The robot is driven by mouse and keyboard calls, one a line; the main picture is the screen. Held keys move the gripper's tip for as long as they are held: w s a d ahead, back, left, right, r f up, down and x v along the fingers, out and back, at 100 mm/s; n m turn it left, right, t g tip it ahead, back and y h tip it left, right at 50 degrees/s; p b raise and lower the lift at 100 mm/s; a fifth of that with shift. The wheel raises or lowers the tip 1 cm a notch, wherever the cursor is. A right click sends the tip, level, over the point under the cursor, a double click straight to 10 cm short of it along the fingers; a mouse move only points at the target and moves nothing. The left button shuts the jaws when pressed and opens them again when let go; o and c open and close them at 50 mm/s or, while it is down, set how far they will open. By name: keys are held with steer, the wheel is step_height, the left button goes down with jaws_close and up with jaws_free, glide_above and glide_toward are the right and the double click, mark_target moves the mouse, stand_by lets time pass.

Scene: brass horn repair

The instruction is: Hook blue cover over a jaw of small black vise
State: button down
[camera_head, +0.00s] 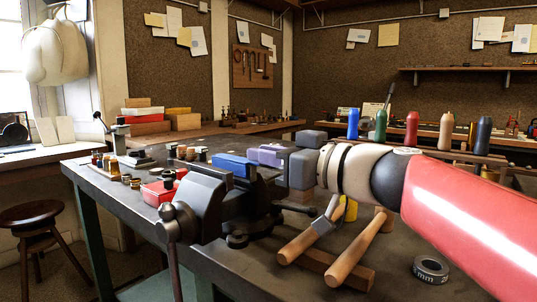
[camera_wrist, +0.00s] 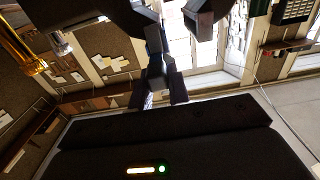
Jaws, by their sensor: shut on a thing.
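The black vise (camera_head: 205,199) stands at the near edge of the workbench, its handle towards me. A bright blue cover (camera_head: 236,166) lies along the top of its jaws; I cannot tell how far it is hooked on. In the wrist view the fingers are dark against the window, and no cover is clear.
A red tray (camera_head: 160,193) and several small jars stand left of the vise.

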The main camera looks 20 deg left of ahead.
stand_by(0.3)
steer(key=c, duration=1.3)
jaws_free()
steer(key=shift+o, duration=0.2)
steer(key=v, duration=0.7)
steer(key=shift+d, duration=0.4)
steer(key=shift+s, duration=0.25)
